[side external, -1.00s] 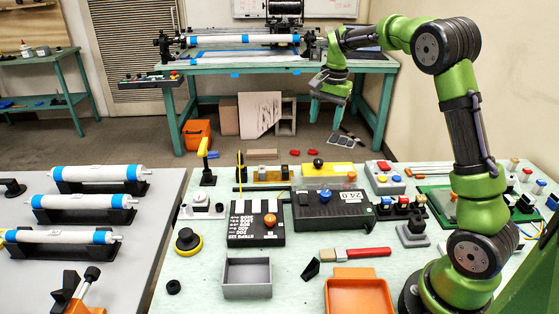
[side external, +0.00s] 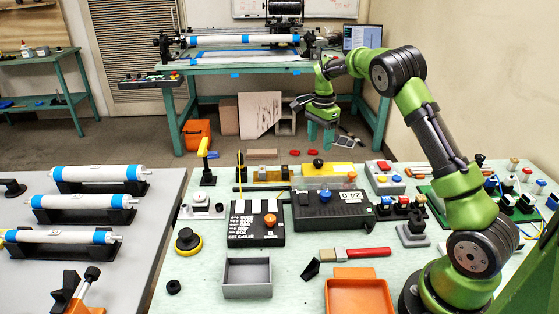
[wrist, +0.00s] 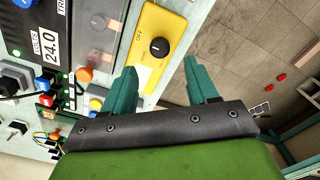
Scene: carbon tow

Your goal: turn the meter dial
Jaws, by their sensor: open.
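A yellow meter box (wrist: 152,40) with a black dial (wrist: 159,47) shows at the top of the wrist view, with "OFF" printed beside the dial. In the side view the yellow box (side external: 341,170) lies at the back of the green bench, its dial (side external: 318,163) on top.
A black box (side external: 318,209) with a blue knob and "24.0" label is in front of the meter. A black box (side external: 246,238) with an orange knob stands to its left. Beyond the bench's back edge is floor.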

